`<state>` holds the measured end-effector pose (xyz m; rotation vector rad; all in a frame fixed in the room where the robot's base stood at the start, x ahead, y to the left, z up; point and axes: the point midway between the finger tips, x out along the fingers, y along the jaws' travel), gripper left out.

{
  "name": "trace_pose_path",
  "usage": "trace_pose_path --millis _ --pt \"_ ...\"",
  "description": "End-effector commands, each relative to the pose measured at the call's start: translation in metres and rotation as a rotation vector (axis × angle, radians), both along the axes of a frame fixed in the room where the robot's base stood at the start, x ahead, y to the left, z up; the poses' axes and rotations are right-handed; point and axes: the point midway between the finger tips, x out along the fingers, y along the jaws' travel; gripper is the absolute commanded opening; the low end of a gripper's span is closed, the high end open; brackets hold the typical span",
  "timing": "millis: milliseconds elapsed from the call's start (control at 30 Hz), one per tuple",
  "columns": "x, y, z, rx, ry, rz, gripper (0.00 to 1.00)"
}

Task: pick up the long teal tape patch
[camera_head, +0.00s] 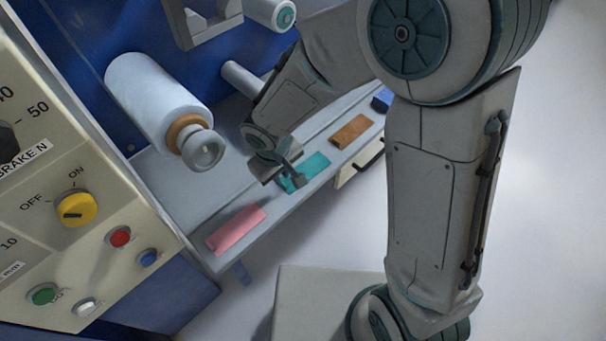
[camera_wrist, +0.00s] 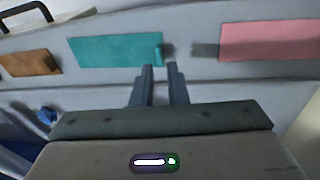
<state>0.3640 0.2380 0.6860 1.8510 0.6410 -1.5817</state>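The long teal tape patch (camera_head: 312,168) lies flat on the narrow grey ledge, between the pink and the brown patches. In the wrist view the teal patch (camera_wrist: 112,50) has a small raised tab at its right end. My gripper (camera_head: 293,181) is low over the ledge at the near end of the teal patch and hides part of it. In the wrist view my gripper (camera_wrist: 160,67) is open with a narrow gap and nothing between its fingers. The fingertips appear just short of the tab; I cannot tell whether they touch it.
A pink patch (camera_head: 236,229) and a brown patch (camera_head: 351,131) lie on the same ledge, with a blue piece (camera_head: 382,100) farther along. A control panel (camera_head: 70,250) is at left. A dark handle (camera_head: 371,158) sits below the ledge.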

Motion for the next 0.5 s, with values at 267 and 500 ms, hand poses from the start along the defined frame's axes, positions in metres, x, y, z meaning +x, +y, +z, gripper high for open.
trace_pose_path --millis 267,500 --pt "0.007 -0.001 -0.036 -0.001 0.003 0.0 0.13" --pt "0.01 -0.001 -0.053 0.001 0.001 0.001 0.13"
